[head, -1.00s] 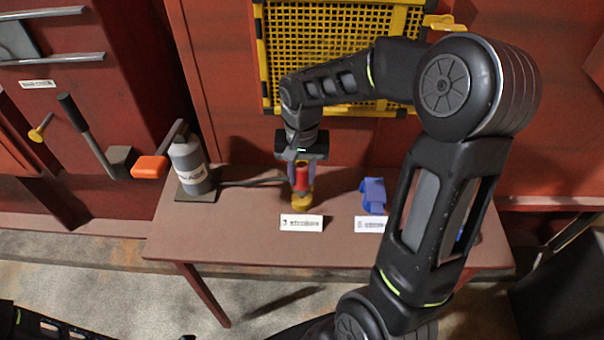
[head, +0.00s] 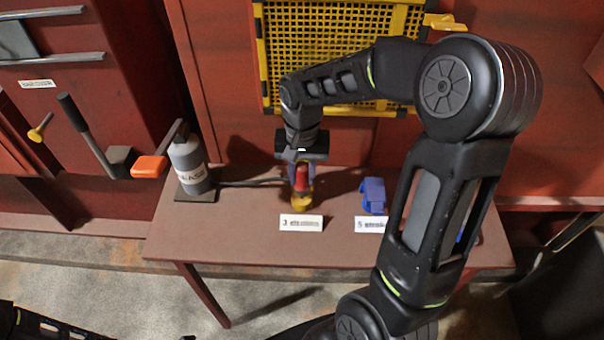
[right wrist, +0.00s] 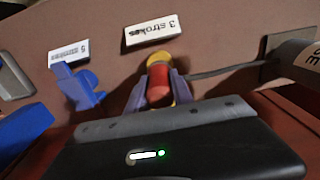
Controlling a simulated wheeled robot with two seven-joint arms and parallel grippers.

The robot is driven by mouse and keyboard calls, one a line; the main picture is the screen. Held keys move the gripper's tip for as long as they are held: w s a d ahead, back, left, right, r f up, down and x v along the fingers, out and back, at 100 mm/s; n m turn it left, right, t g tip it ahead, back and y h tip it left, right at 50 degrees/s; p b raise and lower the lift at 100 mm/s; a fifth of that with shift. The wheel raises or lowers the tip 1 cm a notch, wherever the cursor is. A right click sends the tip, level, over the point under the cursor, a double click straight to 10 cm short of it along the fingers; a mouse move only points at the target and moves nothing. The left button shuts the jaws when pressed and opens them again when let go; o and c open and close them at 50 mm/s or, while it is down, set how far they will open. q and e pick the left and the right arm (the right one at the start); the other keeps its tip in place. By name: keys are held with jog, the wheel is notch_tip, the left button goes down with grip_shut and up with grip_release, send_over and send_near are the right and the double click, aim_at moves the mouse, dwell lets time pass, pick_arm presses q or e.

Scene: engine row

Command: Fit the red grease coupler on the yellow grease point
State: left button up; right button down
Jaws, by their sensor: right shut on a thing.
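The red grease coupler (head: 301,178) is between the fingers of my right gripper (head: 302,176), which points down at the table and is shut on it. The yellow grease point (head: 302,203) stands on the table directly below the coupler. The coupler's lower end meets or nearly meets the yellow; I cannot tell whether it is seated. In the right wrist view the red coupler (right wrist: 158,84) sits between the two fingers, with yellow (right wrist: 160,58) showing beyond it. A dark hose runs left from the coupler. My left gripper is out of view.
A grey grease canister (head: 189,165) stands at the table's left, beside an orange-ended lever (head: 149,166). A blue fitting (head: 373,195) is to the right. White labels (head: 301,223) lie in front. A yellow mesh guard (head: 340,50) is behind; the table front is clear.

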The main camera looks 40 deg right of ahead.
aim_at(302, 164)
jog(key=shift+f+b, duration=1.3)
jog(key=shift+f, duration=0.25)
jog(key=c, duration=1)
grip_release()
jog(key=shift+c, duration=0.2)
jog(key=shift+r, duration=0.2)
notch_tip(302, 164, up, 8)
jog(key=shift+f, duration=0.25)
